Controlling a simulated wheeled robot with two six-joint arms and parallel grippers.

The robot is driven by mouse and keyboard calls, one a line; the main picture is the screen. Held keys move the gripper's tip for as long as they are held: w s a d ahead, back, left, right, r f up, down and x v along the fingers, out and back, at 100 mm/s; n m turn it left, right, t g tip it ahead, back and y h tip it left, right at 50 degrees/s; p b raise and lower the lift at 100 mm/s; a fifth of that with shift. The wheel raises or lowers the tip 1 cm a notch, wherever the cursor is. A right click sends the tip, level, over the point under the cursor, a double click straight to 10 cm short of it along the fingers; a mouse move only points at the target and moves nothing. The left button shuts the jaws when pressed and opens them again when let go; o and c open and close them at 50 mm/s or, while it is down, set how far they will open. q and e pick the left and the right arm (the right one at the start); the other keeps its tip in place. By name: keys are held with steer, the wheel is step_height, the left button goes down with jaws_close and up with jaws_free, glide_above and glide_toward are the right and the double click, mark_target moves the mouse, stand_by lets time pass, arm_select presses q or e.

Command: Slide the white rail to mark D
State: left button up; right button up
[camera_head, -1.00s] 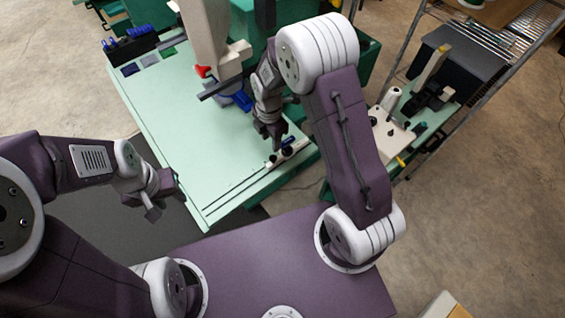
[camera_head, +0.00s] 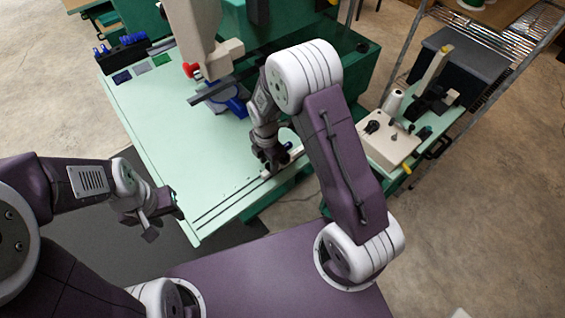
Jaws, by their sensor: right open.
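The white rail (camera_head: 266,174) lies near the front right of the pale green table (camera_head: 170,125), along the dark grooves. Only its near end and a bit of its far part show; my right gripper hides the middle. My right gripper (camera_head: 273,168) points down over the rail, open, with its fingers at or very close to it. I cannot tell whether they touch it. My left gripper (camera_head: 160,222) hangs off the table's front left side, away from the rail; its finger gap is unclear. No letter of mark D is readable.
A machine with a beige column (camera_head: 195,35) and a dark bar (camera_head: 222,90) stands behind the rail. A cream machine (camera_head: 387,147) with a spool stands at right beside a wire rack (camera_head: 490,70). The table's front left is clear.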

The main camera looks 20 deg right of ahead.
jaws_close()
steer(key=shift+s+a+p, duration=0.3)
steer(key=shift+s+a, duration=0.55)
steer(key=shift+a, duration=1.5)
steer(key=shift+s+a+p, duration=0.25)
steer(key=shift+s+a, duration=0.55)
steer(key=shift+a, duration=1.5)
steer(key=shift+s+a+p, duration=0.3)
steer(key=shift+s+a, duration=0.55)
steer(key=shift+a, duration=1.5)
steer(key=shift+o, duration=0.2)
jaws_free()
